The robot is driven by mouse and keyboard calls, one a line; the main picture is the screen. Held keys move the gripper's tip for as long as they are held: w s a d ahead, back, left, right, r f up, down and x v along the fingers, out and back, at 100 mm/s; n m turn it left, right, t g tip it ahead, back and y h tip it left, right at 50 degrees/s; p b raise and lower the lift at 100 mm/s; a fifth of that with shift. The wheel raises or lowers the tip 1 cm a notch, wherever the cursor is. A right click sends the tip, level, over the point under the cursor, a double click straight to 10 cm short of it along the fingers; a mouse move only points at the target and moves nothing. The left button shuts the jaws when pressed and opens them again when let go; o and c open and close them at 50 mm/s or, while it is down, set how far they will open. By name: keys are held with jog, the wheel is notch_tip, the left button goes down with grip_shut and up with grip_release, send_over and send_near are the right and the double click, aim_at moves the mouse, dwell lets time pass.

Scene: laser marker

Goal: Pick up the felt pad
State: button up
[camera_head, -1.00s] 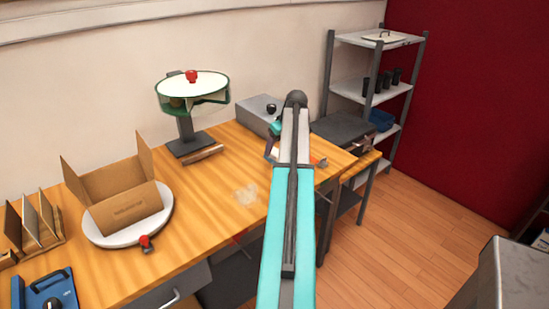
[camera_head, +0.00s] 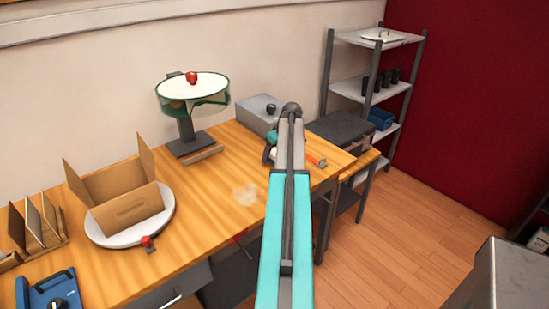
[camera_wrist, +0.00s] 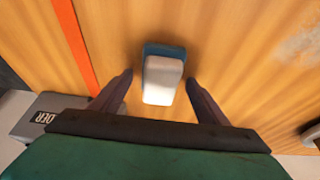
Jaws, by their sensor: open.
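The felt pad (camera_wrist: 163,80) is a small block with a pale whitish face and a blue back part. It lies on the wooden bench in the wrist view, just ahead of my gripper. My gripper (camera_wrist: 159,83) is open, with one dark finger to the left of the pad and one to the right. Gaps show between the pad and both fingers. I cannot tell how high the fingers are above the bench.
An orange strip (camera_wrist: 82,45) and a grey labelled block (camera_wrist: 50,118) are left of the pad in the wrist view. On the bench (camera_head: 215,185) stand a cardboard box (camera_head: 130,208) on a white turntable (camera_head: 105,236), a round-topped device (camera_head: 194,88) and a grey box (camera_head: 256,113).

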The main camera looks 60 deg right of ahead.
aim_at(273, 150)
jog(key=c, duration=1.1)
jog(key=shift+r, duration=0.1)
jog(key=shift+c, duration=0.2)
jog(key=shift+r+b, duration=0.8)
jog(key=shift+r, duration=0.85)
jog(key=s+a+b, duration=0.1)
jog(key=s+a, duration=0.2)
jog(key=s+a+r+b, duration=0.1)
jog(key=s+a, duration=0.3)
jog(key=s+a+b, duration=0.1)
jog(key=s+a, duration=0.2)
jog(key=a, duration=0.1)
jog(key=shift+s+r, duration=0.2)
jog(key=shift+s, duration=0.2)
jog(key=shift+s+a, duration=0.15)
jog(key=shift+s, duration=0.1)
